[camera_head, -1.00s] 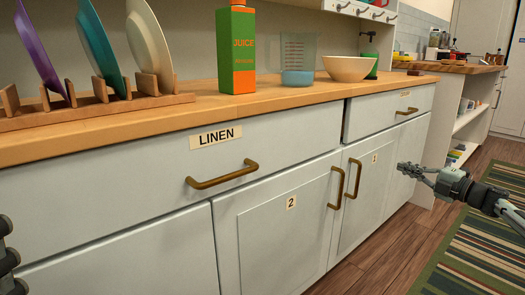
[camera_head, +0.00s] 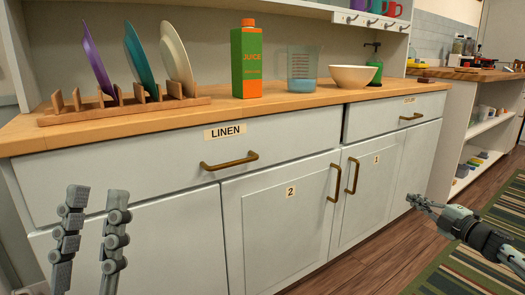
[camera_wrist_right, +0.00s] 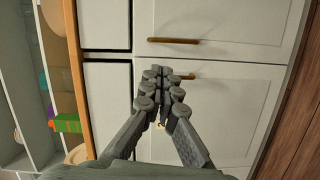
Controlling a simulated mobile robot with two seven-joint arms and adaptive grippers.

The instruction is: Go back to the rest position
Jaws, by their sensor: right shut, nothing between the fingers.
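My left gripper (camera_head: 96,198) is at the lower left of the head view, in front of the pale cabinet doors. Its two fingers point up and stand apart, with nothing between them. My right gripper (camera_head: 412,201) is at the right of the head view, in front of the right end of the cabinet and above the floor. In the right wrist view my right gripper (camera_wrist_right: 167,72) has its fingers together, with nothing held, and the cabinet doors (camera_wrist_right: 225,105) and handles are behind it.
The LINEN drawer (camera_head: 150,165) and the doors (camera_head: 275,215) are closed, with brass handles standing out. On the wooden counter (camera_head: 190,120) are a plate rack (camera_head: 60,117) with plates, a juice carton (camera_head: 246,65), a measuring jug (camera_head: 301,65) and a bowl (camera_head: 352,76). A striped rug (camera_head: 470,260) lies at right.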

